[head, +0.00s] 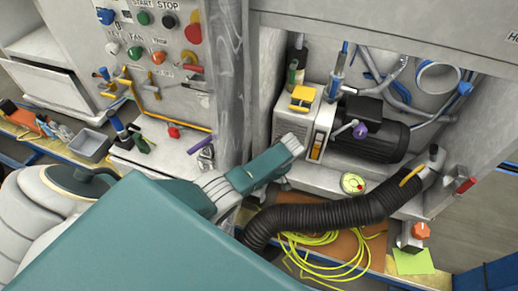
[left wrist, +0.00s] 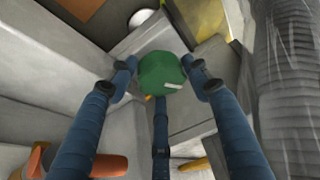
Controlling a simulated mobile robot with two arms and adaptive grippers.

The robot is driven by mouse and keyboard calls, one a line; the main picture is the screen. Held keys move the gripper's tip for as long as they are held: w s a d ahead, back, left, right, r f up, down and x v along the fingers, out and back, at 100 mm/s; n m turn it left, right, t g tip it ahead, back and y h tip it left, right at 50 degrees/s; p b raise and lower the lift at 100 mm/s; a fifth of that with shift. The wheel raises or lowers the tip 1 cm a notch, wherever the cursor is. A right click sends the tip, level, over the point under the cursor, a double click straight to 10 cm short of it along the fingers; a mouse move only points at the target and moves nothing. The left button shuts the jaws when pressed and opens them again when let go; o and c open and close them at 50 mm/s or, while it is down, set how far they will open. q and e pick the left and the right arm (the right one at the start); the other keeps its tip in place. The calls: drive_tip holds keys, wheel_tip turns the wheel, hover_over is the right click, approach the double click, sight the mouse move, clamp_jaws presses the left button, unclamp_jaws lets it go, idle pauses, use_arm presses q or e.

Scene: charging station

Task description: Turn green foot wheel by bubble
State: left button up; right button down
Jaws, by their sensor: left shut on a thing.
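The green foot wheel (left wrist: 160,72) shows in the left wrist view, a round knob with a small pale mark on its face. My left gripper (left wrist: 164,78) has its dark blue fingers closed around the wheel's rim, with one finger below it. The bubble level (head: 353,184), a small round pale-green dial with a red spot, sits on the cabinet's lower ledge in the head view. Its bubble is too small to read. My teal arm covers the lower middle of the head view and hides the left fingers and green wheel there. My right gripper is not in view.
A black corrugated hose (head: 325,215) runs beside my arm, above a coiled yellow cable (head: 330,255). An orange foot wheel (head: 421,230) stands at the right by a green note (head: 412,262). A grey bin (head: 90,146) is at left.

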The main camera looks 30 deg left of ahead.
use_arm(q)
drive_tip(key=shift+a+n+g+b, duration=0.2)
drive_tip(key=shift+n+g+b, duration=0.1)
drive_tip(key=shift+n+b, duration=0.35)
drive_tip(key=shift+a+n+g+b, duration=0.15)
drive_tip(key=shift+n+g+b, duration=0.25)
drive_tip(key=shift+n, duration=0.45)
drive_tip(key=shift+s, duration=0.1)
drive_tip(key=o, duration=1.1)
drive_tip(key=shift+s+r, duration=0.1)
